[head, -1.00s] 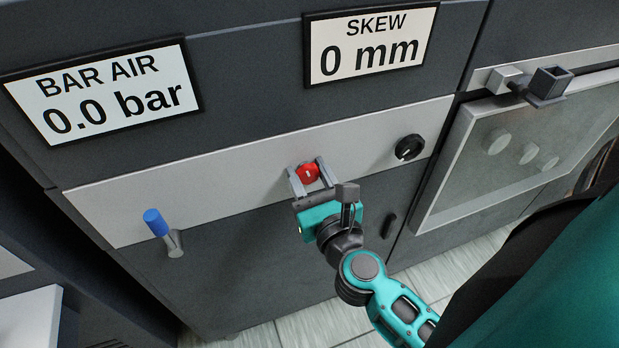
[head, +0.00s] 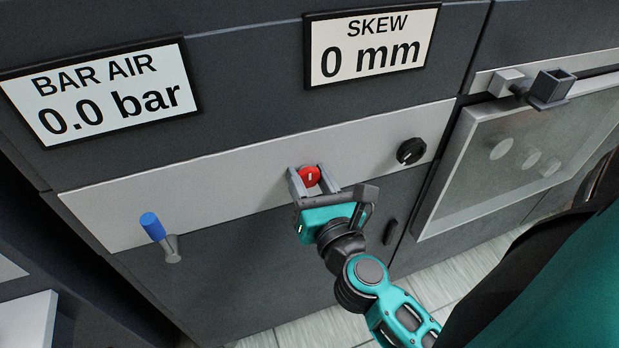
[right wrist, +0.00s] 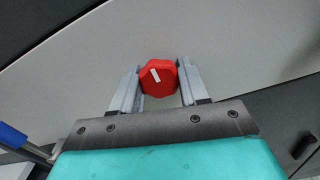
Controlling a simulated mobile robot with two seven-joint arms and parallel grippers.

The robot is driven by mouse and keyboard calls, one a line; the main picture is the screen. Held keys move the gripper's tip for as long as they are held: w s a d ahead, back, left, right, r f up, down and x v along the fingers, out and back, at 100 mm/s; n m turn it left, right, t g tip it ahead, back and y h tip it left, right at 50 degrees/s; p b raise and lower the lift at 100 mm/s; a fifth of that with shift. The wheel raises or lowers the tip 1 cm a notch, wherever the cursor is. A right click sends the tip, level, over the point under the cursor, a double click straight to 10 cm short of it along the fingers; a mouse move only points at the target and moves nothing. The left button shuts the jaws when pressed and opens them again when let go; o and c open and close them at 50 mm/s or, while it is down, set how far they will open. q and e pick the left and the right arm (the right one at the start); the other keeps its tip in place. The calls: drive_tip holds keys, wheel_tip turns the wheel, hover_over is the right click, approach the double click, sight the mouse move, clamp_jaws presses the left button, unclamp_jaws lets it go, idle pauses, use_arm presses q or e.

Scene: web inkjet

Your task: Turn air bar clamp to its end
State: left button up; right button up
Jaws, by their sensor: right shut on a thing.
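A red knob (head: 309,176) with a short white mark sits on the light grey strip of the machine front. My right gripper (head: 311,179) has its two fingers on either side of the knob and is shut on it. In the right wrist view the red knob (right wrist: 159,78) is faceted, its white mark slightly tilted, and it lies between the fingertips of the right gripper (right wrist: 158,82). The BAR AIR display (head: 103,91) reads 0.0 bar. My left gripper is not in view.
A blue-handled lever (head: 153,226) sticks out at the left end of the strip (head: 230,185). A black knob (head: 411,151) is to the right. The SKEW display (head: 370,46) reads 0 mm. A framed window panel (head: 520,150) stands at the far right.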

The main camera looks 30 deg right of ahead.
drive_tip(key=o, duration=1.1)
drive_tip(key=shift+c, duration=0.2)
